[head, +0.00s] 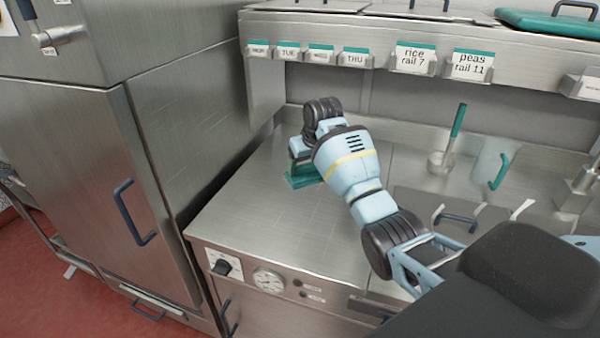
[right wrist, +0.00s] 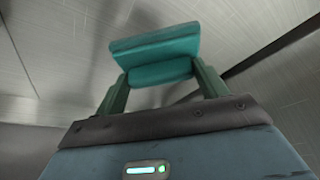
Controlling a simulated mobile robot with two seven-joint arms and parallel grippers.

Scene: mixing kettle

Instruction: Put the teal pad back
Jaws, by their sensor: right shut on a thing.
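The teal pad (head: 304,180) is at the back left of the steel counter, low over or on its surface; I cannot tell whether it touches. My right gripper (head: 299,160) reaches in over the counter and points down at the pad. In the right wrist view the teal pad (right wrist: 155,48) sits between the two green fingers of the right gripper (right wrist: 160,75), which are shut on it. The wrist and forearm hide part of the counter behind them. My left gripper is not in view.
A steel cabinet (head: 70,180) with a dark handle stands left of the counter (head: 250,205). Above runs a rail shelf with labels such as the peas label (head: 470,65). A teal-handled tool (head: 457,122) stands in a holder at right. The counter's front left is clear.

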